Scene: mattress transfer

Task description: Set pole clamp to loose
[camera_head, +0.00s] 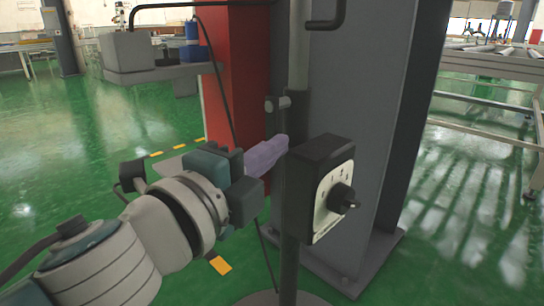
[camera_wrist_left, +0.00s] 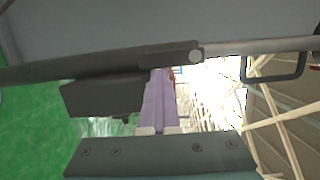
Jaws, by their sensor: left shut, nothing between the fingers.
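A vertical pole has a thin light grey upper part (camera_head: 299,45) and a thicker dark lower tube (camera_head: 290,265). The pole clamp (camera_head: 278,103), with a small grey round-ended lever, sits where the two parts meet. The clamp's round end also shows in the left wrist view (camera_wrist_left: 195,56). My left gripper (camera_head: 282,144) has purple fingers, closed together and empty. Its tips are close to the dark tube, just below the clamp; I cannot tell whether they touch. The fingers also show in the left wrist view (camera_wrist_left: 158,75), pointing at the pole. My right gripper is out of view.
A black box (camera_head: 320,150) with a dial plate and black knob (camera_head: 342,197) is fixed to the pole, close right of my gripper. A grey column (camera_head: 365,120) and red panel (camera_head: 236,70) stand behind. A grey shelf (camera_head: 160,73) carries a blue bottle (camera_head: 190,50). Green floor is open at left.

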